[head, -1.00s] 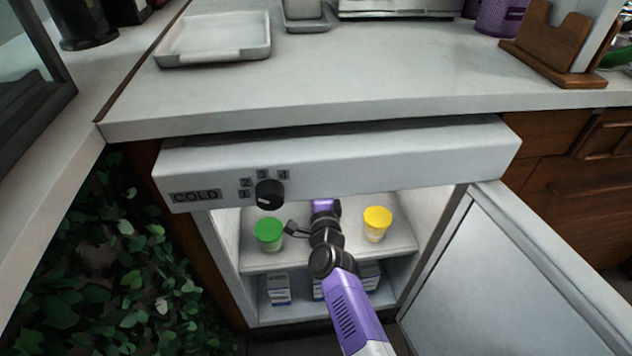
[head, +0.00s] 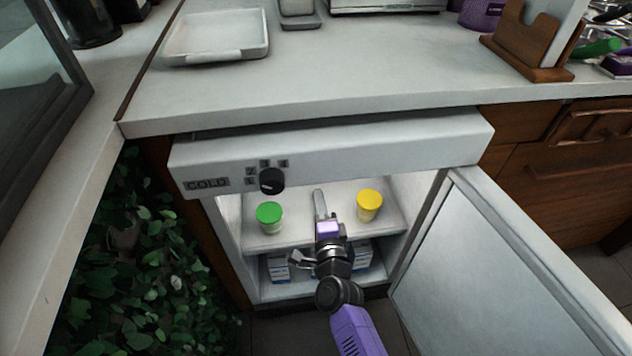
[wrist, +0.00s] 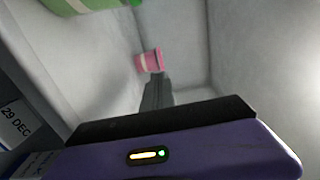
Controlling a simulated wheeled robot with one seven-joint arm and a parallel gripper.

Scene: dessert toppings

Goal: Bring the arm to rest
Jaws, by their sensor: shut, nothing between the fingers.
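My arm reaches into the open fridge, between a green-lidded cup (head: 269,216) on the left and a yellow-lidded cup (head: 368,205) on the right, both on the upper shelf. My gripper (head: 318,196) is shut and empty, its fingers pointing into the fridge and touching neither cup in the head view. In the wrist view the shut fingers (wrist: 158,88) point toward a pink cup (wrist: 150,61) near the back corner. The pink cup is not visible in the head view. A green cup (wrist: 85,4) is cut off at the wrist view's top left.
The fridge door (head: 510,270) stands open on the right. Labelled boxes (head: 280,268) stand on the lower shelf. The counter (head: 330,80) above holds a white tray (head: 216,40) and a wooden holder (head: 525,45). Leafy plants (head: 150,270) fill the lower left.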

